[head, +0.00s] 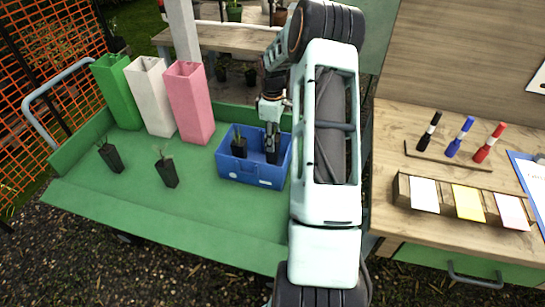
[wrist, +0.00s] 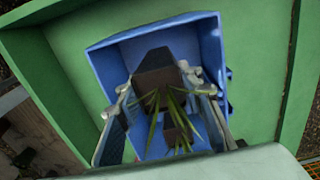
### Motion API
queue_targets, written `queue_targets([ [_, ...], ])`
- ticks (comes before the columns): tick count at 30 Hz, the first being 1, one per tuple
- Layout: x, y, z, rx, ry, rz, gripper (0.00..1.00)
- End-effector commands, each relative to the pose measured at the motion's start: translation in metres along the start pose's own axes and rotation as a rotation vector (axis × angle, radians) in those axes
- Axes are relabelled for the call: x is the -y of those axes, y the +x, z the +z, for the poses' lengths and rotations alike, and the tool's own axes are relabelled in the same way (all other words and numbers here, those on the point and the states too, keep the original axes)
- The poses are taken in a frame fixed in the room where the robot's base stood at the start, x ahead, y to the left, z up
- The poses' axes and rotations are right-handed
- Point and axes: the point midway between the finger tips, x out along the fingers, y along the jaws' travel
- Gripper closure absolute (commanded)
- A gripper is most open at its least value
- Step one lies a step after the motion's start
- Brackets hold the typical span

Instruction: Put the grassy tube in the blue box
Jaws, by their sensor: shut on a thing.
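The blue box (head: 250,182) stands on the green bench in the head view, and its inside walls (wrist: 209,45) fill the middle of the wrist view. My gripper (head: 272,152) reaches down into the right part of the box, shut on a dark square tube (wrist: 155,68). Long green grassy leaves (wrist: 172,105) spread between the fingers in the wrist view. Another dark tube (head: 239,147) with a small plant stands in the left part of the box. The fingers hide part of the held tube, and I cannot tell whether its base touches the box floor.
Two dark tubes with thin plants, one (head: 110,157) and another (head: 167,172), stand on the green bench (head: 205,215). Tall green (head: 117,90), white (head: 150,95) and pink (head: 189,102) containers stand behind. A wooden desk (head: 390,125) with markers is at right. The front bench is clear.

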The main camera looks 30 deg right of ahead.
Motion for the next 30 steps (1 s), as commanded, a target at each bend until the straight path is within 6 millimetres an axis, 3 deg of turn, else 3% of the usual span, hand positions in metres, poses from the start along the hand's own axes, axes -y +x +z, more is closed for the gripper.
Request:
queue_targets([
  [13, 0.000, 0.050, 0.000, 0.000, 0.002, 0.000, 0.95],
  [24, 0.000, 0.056, -0.001, -0.001, 0.002, 0.002, 0.95],
  [25, 0.000, 0.056, -0.001, 0.000, 0.002, 0.001, 0.65],
  [30, 0.000, 0.055, -0.001, 0.000, 0.002, 0.001, 0.48],
])
